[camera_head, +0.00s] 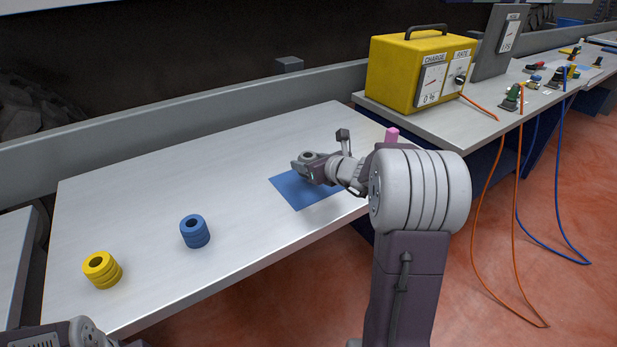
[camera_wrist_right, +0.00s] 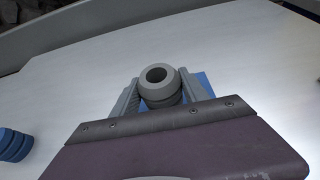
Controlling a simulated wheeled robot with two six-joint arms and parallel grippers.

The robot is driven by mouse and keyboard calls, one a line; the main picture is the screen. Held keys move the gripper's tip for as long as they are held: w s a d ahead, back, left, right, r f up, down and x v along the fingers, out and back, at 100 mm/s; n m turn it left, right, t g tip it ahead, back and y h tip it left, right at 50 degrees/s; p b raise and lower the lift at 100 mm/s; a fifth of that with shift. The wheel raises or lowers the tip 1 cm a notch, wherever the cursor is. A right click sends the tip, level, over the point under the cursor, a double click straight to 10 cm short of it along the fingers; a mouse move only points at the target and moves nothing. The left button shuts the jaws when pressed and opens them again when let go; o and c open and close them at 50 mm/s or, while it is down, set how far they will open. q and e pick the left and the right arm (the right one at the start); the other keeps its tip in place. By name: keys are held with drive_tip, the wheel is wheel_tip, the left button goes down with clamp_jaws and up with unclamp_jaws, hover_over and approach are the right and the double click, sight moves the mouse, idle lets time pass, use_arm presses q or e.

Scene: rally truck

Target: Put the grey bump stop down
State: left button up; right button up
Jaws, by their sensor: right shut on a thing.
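My right gripper (camera_head: 316,162) is shut on the grey bump stop (camera_wrist_right: 160,86), a ringed grey cylinder with a hole in its top. In the right wrist view it stands upright between the two fingers. In the head view it is mostly lost among my grey gripper parts, over the blue square mat (camera_head: 303,194). The mat also shows behind the fingers in the right wrist view (camera_wrist_right: 203,80). I cannot tell whether the bump stop touches the mat. My left arm shows only at the bottom left corner of the head view; its gripper is out of view.
A blue bump stop (camera_head: 195,231) and a yellow one (camera_head: 102,270) stand on the left part of the table (camera_head: 140,185). A yellow charger box (camera_head: 415,75) stands on the bench at the back right. Cables hang from that bench. The table's middle is clear.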

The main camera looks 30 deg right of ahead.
wheel_tip(320, 180, down, 4)
drive_tip(key=shift+f+b, duration=0.1)
drive_tip(key=shift+b, duration=0.85)
drive_tip(key=o, duration=1.5)
